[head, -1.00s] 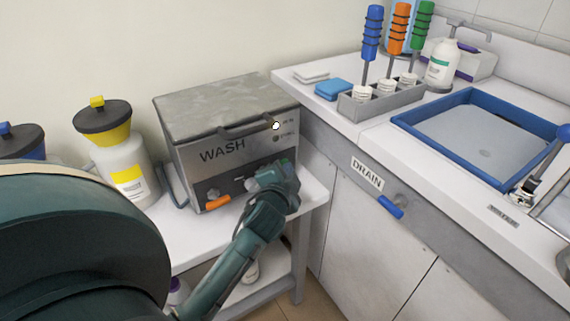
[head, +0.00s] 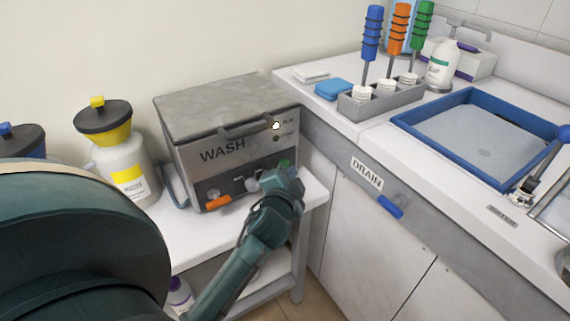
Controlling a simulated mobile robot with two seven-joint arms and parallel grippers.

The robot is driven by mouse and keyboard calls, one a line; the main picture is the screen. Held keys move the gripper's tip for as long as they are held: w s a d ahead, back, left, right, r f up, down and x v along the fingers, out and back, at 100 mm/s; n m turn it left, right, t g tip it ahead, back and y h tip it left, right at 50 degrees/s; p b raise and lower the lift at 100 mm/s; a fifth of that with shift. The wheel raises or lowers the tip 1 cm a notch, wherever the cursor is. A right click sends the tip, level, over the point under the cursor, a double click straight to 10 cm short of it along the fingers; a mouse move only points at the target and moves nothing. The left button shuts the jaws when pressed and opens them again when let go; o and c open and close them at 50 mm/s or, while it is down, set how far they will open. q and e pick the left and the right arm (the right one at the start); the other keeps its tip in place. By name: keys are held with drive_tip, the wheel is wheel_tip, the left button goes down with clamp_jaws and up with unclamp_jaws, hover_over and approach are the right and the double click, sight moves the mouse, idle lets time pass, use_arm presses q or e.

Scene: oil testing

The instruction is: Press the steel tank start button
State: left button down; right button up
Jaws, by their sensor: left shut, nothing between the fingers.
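The steel tank (head: 190,155) marked WASH stands on a white table, its grey lid (head: 225,103) closed. Its front has a white indicator (head: 276,125), a dark one (head: 276,138) below it, an orange-handled valve (head: 219,202) and small controls low on the panel. A green button (head: 284,163) shows at the lower right of the front, just above my left gripper (head: 282,176). The gripper is shut and empty, close in front of the panel. Its tips partly cover the controls, and I cannot tell whether they touch anything. My right gripper is out of view.
A white bottle with a yellow funnel (head: 124,172) stands left of the tank. The counter at right carries a blue-rimmed basin (head: 432,140), a grey rack (head: 385,98) with coloured-handled brushes and a blue sponge (head: 332,89). A blue DRAIN handle (head: 391,207) sticks out of the counter front.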

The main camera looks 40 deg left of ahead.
use_arm(q)
drive_tip(key=shift+d, duration=0.1)
drive_tip(key=d, duration=0.1)
drive_tip(key=s+d, duration=0.1)
drive_tip(key=d, duration=0.1)
drive_tip(key=s+d, duration=0.1)
drive_tip(key=shift+d, duration=0.3)
drive_tip(key=shift+f, duration=0.15)
idle(0.4)
